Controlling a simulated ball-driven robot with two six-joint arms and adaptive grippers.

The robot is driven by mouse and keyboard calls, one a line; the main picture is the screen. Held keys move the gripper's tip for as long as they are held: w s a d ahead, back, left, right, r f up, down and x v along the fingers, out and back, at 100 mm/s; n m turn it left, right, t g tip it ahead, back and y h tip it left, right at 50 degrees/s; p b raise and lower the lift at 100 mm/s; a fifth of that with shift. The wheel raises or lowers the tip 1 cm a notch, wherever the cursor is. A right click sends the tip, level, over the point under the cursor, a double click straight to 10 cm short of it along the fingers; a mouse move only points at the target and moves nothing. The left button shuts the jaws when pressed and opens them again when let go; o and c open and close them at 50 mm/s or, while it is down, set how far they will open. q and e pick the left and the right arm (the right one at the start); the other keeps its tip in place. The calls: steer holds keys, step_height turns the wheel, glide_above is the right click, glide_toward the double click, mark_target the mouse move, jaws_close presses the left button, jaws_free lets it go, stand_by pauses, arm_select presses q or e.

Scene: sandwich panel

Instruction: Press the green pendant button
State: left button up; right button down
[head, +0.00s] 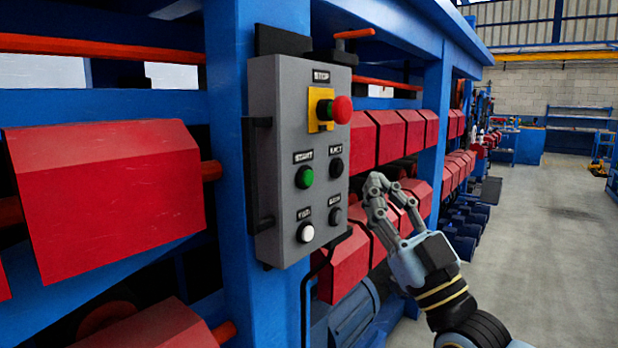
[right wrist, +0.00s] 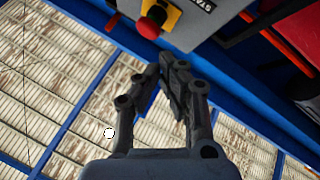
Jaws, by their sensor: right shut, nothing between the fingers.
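The grey pendant box (head: 284,150) is fixed to a blue upright in the head view. The green button (head: 304,177) sits on its front face under a label that reads START, left of a black button (head: 336,168). My right gripper (head: 375,182) is to the right of the pendant, shut and empty, its fingertips apart from the green button. In the right wrist view the shut fingers (right wrist: 165,68) point toward the pendant face (right wrist: 205,30); the green button is not visible there. My left gripper is not in view.
A red mushroom stop button (head: 342,110) on a yellow plate protrudes above the green button. A white button (head: 305,232) is below it. A handle (head: 255,175) runs along the box's left side. Red blocks (head: 375,235) lie behind my right gripper. Floor at right is open.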

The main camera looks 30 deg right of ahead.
mark_target(307, 178)
steer(key=w+a+b, duration=0.3)
steer(key=w+b, duration=0.2)
steer(key=w, duration=0.3)
steer(key=shift+a, duration=0.15)
steer(key=shift+w, duration=0.1)
stand_by(1.3)
steer(key=shift+w+a+b, duration=0.15)
steer(key=shift+w+b, duration=0.15)
steer(key=shift+w+a, duration=0.15)
steer(key=shift+w, duration=0.2)
stand_by(0.7)
steer(key=shift+s, duration=0.1)
steer(key=shift+s+d+p, duration=0.3)
steer(key=shift+s+p, duration=0.05)
steer(key=shift+s, duration=0.3)
